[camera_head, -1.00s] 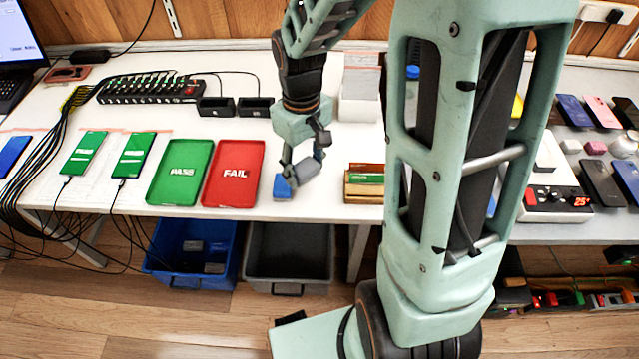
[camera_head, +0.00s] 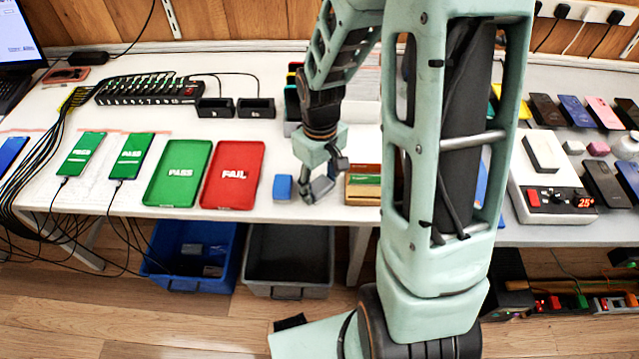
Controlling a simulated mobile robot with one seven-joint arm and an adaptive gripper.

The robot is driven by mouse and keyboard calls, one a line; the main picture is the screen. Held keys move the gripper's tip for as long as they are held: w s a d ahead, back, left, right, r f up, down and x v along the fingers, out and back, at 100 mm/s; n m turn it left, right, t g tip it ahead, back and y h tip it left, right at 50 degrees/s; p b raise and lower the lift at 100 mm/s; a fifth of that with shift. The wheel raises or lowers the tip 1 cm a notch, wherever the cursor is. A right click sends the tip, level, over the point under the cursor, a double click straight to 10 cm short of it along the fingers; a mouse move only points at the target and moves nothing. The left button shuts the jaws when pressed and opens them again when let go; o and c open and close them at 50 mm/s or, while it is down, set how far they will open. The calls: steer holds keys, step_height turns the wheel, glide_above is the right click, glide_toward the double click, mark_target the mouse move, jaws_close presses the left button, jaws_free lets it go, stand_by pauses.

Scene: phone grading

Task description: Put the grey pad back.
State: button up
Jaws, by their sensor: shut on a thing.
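My gripper (camera_head: 319,187) is low over the white table near its front edge, between a small blue block and a brown box. It is shut on a small grey thing, which looks like the grey pad (camera_head: 321,187). The fingers hide much of the pad, and its edges are hard to tell from them. I cannot tell whether the pad touches the table. The blue block (camera_head: 282,188) stands on the table just left of my gripper, apart from it.
The brown box (camera_head: 362,194) with a green strip is close on the right. The red FAIL tray (camera_head: 233,190) and green PASS tray (camera_head: 178,190) lie to the left. A grey bin (camera_head: 288,262) and blue bin (camera_head: 190,275) are below the table edge. My arm hides the table's right part.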

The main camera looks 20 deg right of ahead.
mark_target(320, 184)
steer(key=o, duration=1.3)
step_height(320, 184, up, 12)
steer(key=p, duration=0.2)
steer(key=shift+r+p, duration=0.15)
steer(key=shift+p, duration=0.15)
